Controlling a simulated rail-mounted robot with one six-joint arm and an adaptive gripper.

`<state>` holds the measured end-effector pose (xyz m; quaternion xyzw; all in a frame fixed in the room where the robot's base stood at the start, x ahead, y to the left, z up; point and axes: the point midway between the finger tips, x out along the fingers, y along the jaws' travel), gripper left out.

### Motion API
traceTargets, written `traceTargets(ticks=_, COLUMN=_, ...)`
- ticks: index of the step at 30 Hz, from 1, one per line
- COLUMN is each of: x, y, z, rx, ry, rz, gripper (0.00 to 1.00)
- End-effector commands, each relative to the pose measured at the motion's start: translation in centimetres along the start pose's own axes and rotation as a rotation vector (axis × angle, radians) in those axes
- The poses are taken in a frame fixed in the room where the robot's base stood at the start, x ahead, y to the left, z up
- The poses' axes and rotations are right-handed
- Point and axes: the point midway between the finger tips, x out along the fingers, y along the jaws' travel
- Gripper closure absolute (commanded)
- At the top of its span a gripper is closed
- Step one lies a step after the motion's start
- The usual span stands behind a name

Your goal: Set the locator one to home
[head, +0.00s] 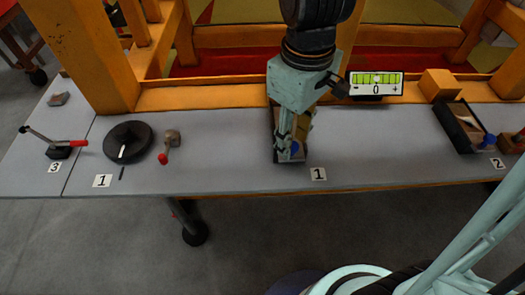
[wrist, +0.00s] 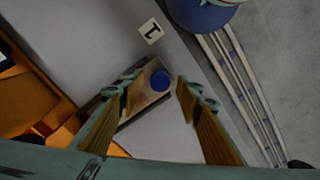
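A small device with a blue round knob (wrist: 160,80) on a grey plate sits by a "1" label (wrist: 151,31) and seems to be locator one. One finger is on each side of the knob, with gaps visible. I cannot tell how far above the knob the fingertips are.
A similar black-edged device (head: 458,128) stands by label "2" at right. A black disc (head: 128,142) by another "1" label, a red-tipped handle (head: 170,145) and a red-handled lever (head: 60,146) lie left. A level display (head: 376,84) reading 0 is behind.

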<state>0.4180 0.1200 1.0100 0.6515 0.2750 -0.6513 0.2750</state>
Motion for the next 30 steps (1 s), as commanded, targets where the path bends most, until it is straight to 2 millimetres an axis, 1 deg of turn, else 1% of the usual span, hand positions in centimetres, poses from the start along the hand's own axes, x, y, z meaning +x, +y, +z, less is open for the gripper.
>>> traceTargets(ticks=3, x=0.50, y=-0.03, z=0.02, rx=0.000, ry=-0.002, rz=-0.001, gripper=0.68)
traceTargets(ticks=13, x=0.57, y=-0.03, z=0.01, rx=-0.001, ry=-0.002, rz=-0.001, gripper=0.68)
traceTargets(ticks=14, x=0.56, y=-0.03, z=0.01, rx=-0.001, ry=-0.002, rz=-0.001, gripper=0.70)
traceTargets(ticks=24, x=0.55, y=-0.03, z=0.01, rx=-0.001, ry=-0.002, rz=-0.001, gripper=1.00)
traceTargets(ticks=30, x=0.52, y=0.02, z=-0.53, rx=-0.008, ry=-0.001, rz=-0.001, gripper=1.00)
